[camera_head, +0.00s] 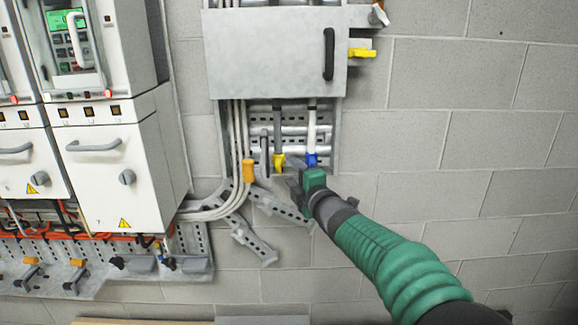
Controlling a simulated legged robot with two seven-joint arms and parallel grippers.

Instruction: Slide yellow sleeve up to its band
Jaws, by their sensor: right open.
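The yellow sleeve (279,161) sits low on a dark grey upright rod (278,130) below the grey wall box. A band on that rod is too small to make out. My right gripper (293,178) is open, just below and to the right of the yellow sleeve. Its green wrist hides part of the area under the rods. I cannot tell whether a finger touches the sleeve. My left gripper is not in view.
A blue sleeve (311,160) on a white rod (311,130) stands close to the right. An orange piece (248,170) is at the left beside pale cables. The grey box (270,50) overhangs above. White cabinets (118,170) stand left; the block wall at right is clear.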

